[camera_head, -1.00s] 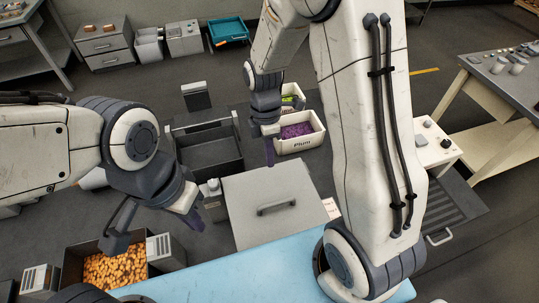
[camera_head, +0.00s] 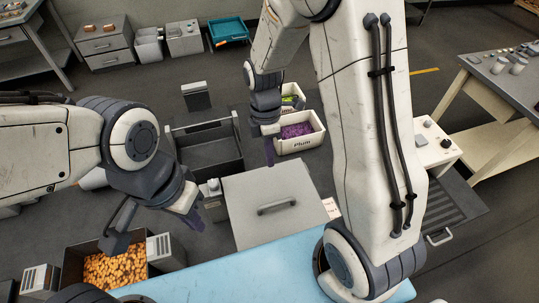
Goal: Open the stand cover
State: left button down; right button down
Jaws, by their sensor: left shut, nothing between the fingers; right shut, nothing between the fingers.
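The stand cover (camera_head: 270,189) is a flat grey lid with a dark bar handle (camera_head: 276,206) near its front. It lies closed in the middle of the head view. My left gripper (camera_head: 192,213) is shut and empty, to the left of the cover and apart from the handle. My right gripper (camera_head: 269,152) is shut and empty, above the cover's far edge; I cannot tell whether it touches it. What is under the cover is hidden.
A dark bin of orange candies (camera_head: 116,268) stands at the lower left. An empty dark crate (camera_head: 208,150) and a white bin labelled Plum (camera_head: 299,142) are behind the cover. A blue surface (camera_head: 240,270) lies in front. My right arm blocks the right side.

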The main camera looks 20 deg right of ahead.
jog(key=c, duration=1.5)
grip_release()
jog(key=o, duration=0.7)
jog(key=shift+c, duration=0.2)
notch_tip(320, 180, up, 10)
jog(key=w+b, duration=0.2)
jog(key=shift+r, duration=0.15)
